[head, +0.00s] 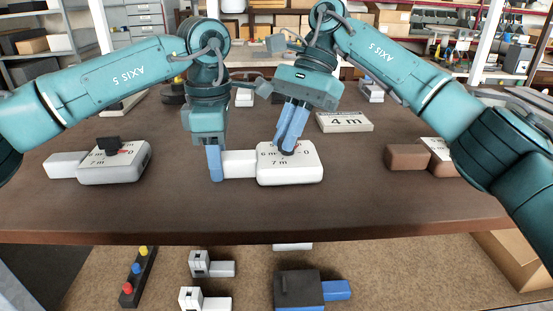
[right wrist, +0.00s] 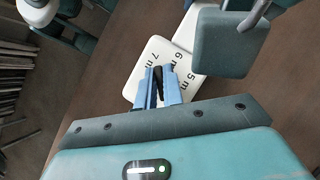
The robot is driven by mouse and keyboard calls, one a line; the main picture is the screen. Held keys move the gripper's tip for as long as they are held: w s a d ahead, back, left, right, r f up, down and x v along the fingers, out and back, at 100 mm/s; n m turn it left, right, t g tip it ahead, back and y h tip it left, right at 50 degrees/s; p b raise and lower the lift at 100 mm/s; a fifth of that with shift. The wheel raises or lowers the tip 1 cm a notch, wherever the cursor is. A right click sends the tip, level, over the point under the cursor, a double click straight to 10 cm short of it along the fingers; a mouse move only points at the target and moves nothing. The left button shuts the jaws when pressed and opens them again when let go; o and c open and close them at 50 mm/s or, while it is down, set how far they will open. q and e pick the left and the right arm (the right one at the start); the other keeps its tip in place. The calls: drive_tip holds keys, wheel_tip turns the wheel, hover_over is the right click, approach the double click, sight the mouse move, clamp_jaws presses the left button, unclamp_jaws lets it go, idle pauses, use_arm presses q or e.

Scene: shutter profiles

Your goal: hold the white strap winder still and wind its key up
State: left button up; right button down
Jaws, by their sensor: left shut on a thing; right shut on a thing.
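The white strap winder (head: 305,176) lies on the brown table in the middle of the head view, with a narrower white block (head: 240,163) on its left side. My left gripper (head: 216,178) is shut on that block from above. My right gripper (head: 287,147) points down over the winder's top and is shut on its dark key (right wrist: 158,74). The key is mostly hidden by the blue fingers. In the right wrist view the winder's top (right wrist: 143,81) shows printed marks "5 m", "6 m" and "7 m"; the pointer's setting cannot be read.
A grey winder (head: 112,173) with a dark key is at the left. A brown winder (head: 408,157) is at the right, partly behind my right arm. Bare table (head: 215,215) lies in front.

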drive_tip(key=n+g+h, duration=0.1)
drive_tip(key=n, duration=0.2)
drive_tip(key=shift+n+h, duration=0.3)
drive_tip(key=shift+n, duration=0.1)
drive_tip(key=c, duration=1.6)
unclamp_jaws()
drive_tip(key=shift+o, duration=0.2)
drive_tip(key=shift+r, duration=0.6)
drive_tip(key=shift+s+f, duration=0.1)
drive_tip(key=shift+f, duration=0.45)
use_arm(q)
drive_tip(key=o, duration=1.2)
drive_tip(key=shift+c, duration=0.2)
use_arm(e)
drive_tip(key=shift+a, duration=0.1)
use_arm(q)
drive_tip(key=shift+r, duration=0.1)
use_arm(e)
drive_tip(key=shift+r, duration=0.1)
